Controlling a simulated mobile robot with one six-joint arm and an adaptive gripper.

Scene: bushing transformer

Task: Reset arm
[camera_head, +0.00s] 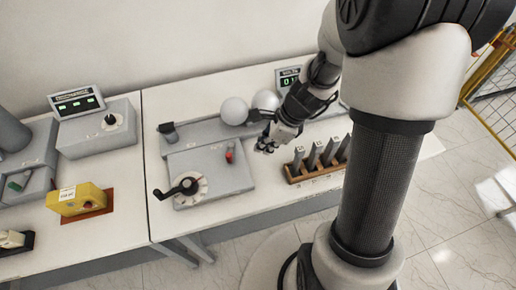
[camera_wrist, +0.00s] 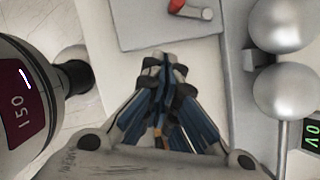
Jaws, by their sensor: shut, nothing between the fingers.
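My gripper (camera_head: 266,146) hangs over the white table (camera_head: 270,190), between the grey control box and the wooden rack. In the wrist view my gripper (camera_wrist: 163,60) has its fingertips together, with nothing seen between them. My arm bends down to it from the upper right, and my column stands in front of the table's right part.
A grey control box (camera_head: 188,163) with a black crank and red switch (camera_head: 229,153) lies left of my gripper. Two silver spheres (camera_head: 235,111) stand behind. A wooden rack (camera_head: 295,174) with several dark bars is close on the right. A yellow box (camera_head: 80,199) sits on the left table.

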